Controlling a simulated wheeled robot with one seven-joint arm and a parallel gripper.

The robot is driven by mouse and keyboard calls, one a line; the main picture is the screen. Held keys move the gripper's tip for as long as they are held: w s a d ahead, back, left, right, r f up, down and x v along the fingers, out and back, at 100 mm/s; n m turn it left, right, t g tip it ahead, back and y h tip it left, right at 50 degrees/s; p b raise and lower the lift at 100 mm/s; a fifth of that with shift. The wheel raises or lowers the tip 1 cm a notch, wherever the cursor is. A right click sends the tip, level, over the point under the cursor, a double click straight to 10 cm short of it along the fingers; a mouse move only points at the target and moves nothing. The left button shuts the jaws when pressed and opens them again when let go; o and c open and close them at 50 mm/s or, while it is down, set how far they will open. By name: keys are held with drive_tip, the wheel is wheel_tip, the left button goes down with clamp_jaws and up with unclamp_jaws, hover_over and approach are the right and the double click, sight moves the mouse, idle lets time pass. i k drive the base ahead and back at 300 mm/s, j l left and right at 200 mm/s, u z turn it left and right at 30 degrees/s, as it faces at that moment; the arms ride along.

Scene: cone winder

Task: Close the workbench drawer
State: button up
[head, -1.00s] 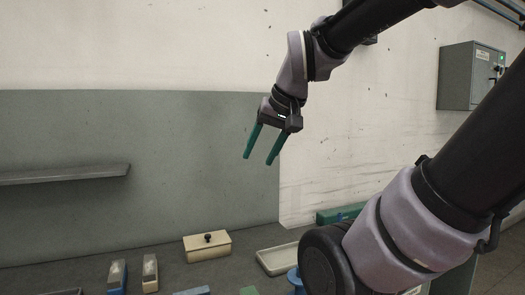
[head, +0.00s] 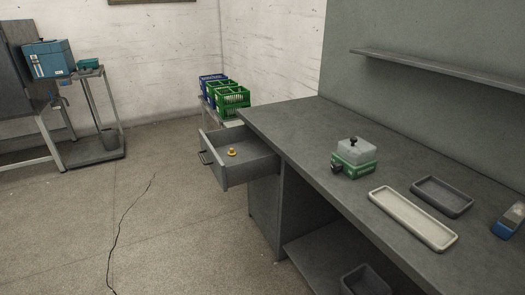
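The workbench drawer (head: 233,172) stands pulled out from under the left end of the grey workbench (head: 318,157). Its handle (head: 205,157) is on the front panel, which faces left. A small yellow object (head: 232,152) lies inside the drawer. My gripper is outside the head view now, so its state and its distance from the drawer do not show.
Crates (head: 231,97) stand behind the drawer. A cart (head: 100,148) is at the far left. Open floor (head: 140,215) lies left of the drawer.

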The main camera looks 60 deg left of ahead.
sight(245, 149)
drive_tip(key=u, duration=2.75)
drive_tip(key=i+j, duration=0.25)
drive_tip(key=i, duration=0.15)
drive_tip(key=i+j, duration=0.2)
drive_tip(key=i, duration=0.2)
drive_tip(key=i+j+u, duration=0.1)
drive_tip(key=i+j, duration=0.15)
drive_tip(key=i, duration=0.15)
drive_tip(key=i+j, duration=0.2)
drive_tip(key=i, duration=0.25)
